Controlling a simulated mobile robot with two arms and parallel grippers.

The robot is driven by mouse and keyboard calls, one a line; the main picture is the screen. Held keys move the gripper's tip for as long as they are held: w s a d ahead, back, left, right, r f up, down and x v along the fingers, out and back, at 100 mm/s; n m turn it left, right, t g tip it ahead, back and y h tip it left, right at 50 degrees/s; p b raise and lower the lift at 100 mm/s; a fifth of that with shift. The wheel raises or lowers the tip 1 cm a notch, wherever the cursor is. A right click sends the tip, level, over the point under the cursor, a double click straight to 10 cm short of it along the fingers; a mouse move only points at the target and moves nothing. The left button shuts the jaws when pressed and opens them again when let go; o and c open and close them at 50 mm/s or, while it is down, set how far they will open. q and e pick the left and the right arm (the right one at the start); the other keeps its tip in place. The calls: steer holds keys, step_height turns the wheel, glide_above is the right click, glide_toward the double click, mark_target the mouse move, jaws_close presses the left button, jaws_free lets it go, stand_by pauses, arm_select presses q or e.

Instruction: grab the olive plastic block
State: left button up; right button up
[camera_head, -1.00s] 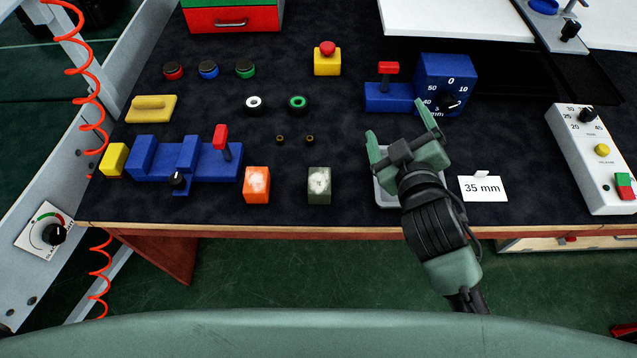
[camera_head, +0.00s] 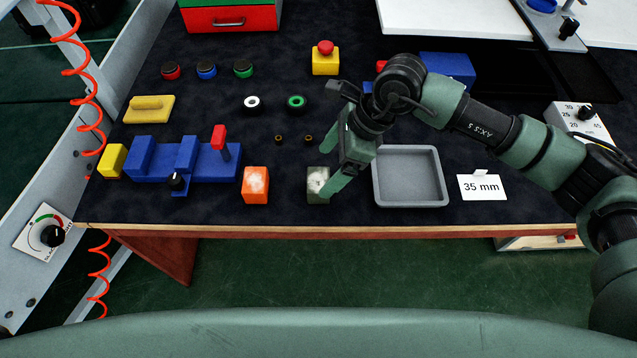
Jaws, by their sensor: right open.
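The olive plastic block (camera_head: 316,187) stands near the front edge of the dark table, with a pale worn patch on its face. Its upper right part is hidden by my right gripper (camera_head: 328,175). The right gripper points down over the block with its two fingers apart. One finger is in front of the block's right side, the other reaches toward its far left. I cannot tell whether either finger touches it. My left gripper is not in view.
An orange block (camera_head: 256,185) stands to the left of the olive block. A grey tray (camera_head: 411,205) lies to the right, empty, beside a "35 mm" card (camera_head: 481,187). A blue fixture (camera_head: 210,162) with a red lever lies further left. Two small brown rings lie behind the block.

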mark_target(319, 179)
steer(key=shift+w+d+f+h, duration=0.3)
steer(key=shift+d+f, duration=0.15)
steer(key=shift+f, duration=0.2)
steer(key=p+x, duration=0.1)
steer(key=x, duration=0.4)
steer(key=shift+a+f+p, duration=0.15)
steer(key=shift+a+p, duration=0.25)
steer(key=shift+a+f, duration=0.2)
steer(key=shift+f, duration=0.35)
steer(key=c, duration=1.5)
steer(key=shift+c, duration=0.2)
steer(key=shift+w+r, duration=0.1)
steer(key=shift+r, duration=0.05)
